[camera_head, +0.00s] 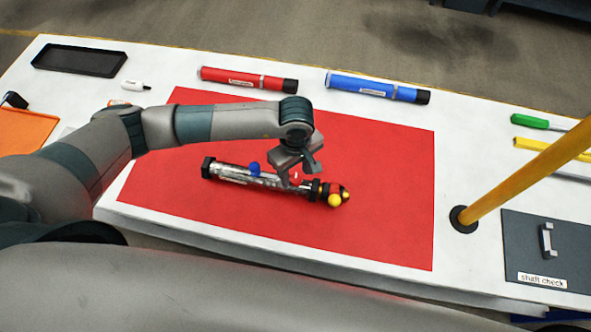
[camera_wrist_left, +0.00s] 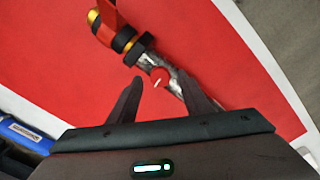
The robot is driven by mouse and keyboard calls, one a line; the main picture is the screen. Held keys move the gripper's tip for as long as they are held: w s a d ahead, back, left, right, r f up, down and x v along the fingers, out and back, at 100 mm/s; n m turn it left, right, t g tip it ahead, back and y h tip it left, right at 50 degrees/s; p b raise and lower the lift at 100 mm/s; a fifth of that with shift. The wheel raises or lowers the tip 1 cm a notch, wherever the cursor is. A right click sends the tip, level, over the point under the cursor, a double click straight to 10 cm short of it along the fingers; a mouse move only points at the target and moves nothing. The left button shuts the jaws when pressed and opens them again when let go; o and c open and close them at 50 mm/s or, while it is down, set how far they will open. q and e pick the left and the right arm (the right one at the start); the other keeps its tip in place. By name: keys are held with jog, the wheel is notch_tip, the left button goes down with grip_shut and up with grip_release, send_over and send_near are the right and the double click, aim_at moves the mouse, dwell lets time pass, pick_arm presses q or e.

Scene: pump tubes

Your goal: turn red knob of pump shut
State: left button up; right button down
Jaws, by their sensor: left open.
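The pump (camera_head: 232,175) is a silver tube with dark ends, lying on the red mat (camera_head: 390,190). Its red knob (camera_head: 295,176) is small and partly hidden by my left gripper (camera_head: 300,170). In the left wrist view the red knob (camera_wrist_left: 158,77) shows a white mark and lies between the fingertips of my left gripper (camera_wrist_left: 160,84), in line of sight. The fingers are open, and I cannot tell whether they touch it. My right gripper is not in view.
A red tube (camera_head: 245,79) and a blue tube (camera_head: 375,87) lie behind the mat. A black tray (camera_head: 80,60) is at the far left. A yellow post (camera_head: 520,180) rises at the right beside a grey shaft check panel (camera_head: 555,250). The mat's right part is clear.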

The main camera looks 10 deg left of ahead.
pick_arm(q)
jog(key=shift+f, duration=0.45)
jog(key=c, duration=1.1)
jog(key=shift+o, duration=0.2)
jog(key=n+b, duration=0.2)
jog(key=b, duration=0.1)
jog(key=shift+f, duration=0.2)
jog(key=n+b, duration=0.5)
jog(key=shift+b, duration=0.35)
jog(key=shift+r+n+b, duration=0.2)
jog(key=shift+n+b, duration=1.15)
jog(key=shift+n, duration=0.35)
